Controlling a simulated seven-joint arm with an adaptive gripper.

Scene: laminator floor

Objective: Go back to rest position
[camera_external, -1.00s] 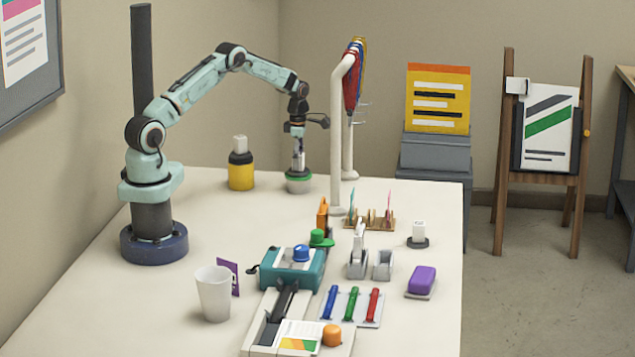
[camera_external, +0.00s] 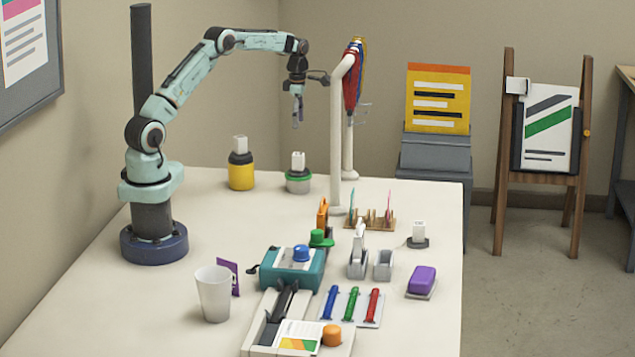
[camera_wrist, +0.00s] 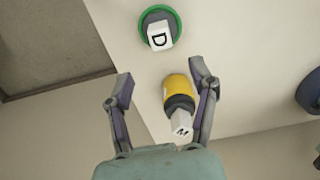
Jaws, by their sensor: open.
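My gripper (camera_external: 297,111) is open and empty, raised well above the far end of the table. Below it stands a grey jar with a green ring (camera_external: 298,181), with a white block (camera_external: 298,161) on top. In the wrist view the green-ringed jar (camera_wrist: 170,15) lies ahead of the fingers, and its white block (camera_wrist: 160,36) bears a letter D. My open gripper (camera_wrist: 162,98) also shows there. A yellow jar (camera_wrist: 178,88) with a white block (camera_wrist: 182,124) appears between the fingers but lower down; the same yellow jar (camera_external: 241,175) stands left of the green-ringed jar.
A white post rack (camera_external: 337,140) with hanging coloured straps stands close to the right of my gripper. A teal machine (camera_external: 291,270), white cup (camera_external: 213,293), tape dispenser (camera_external: 358,255) and purple block (camera_external: 422,281) occupy the near table. The table's left-middle is clear.

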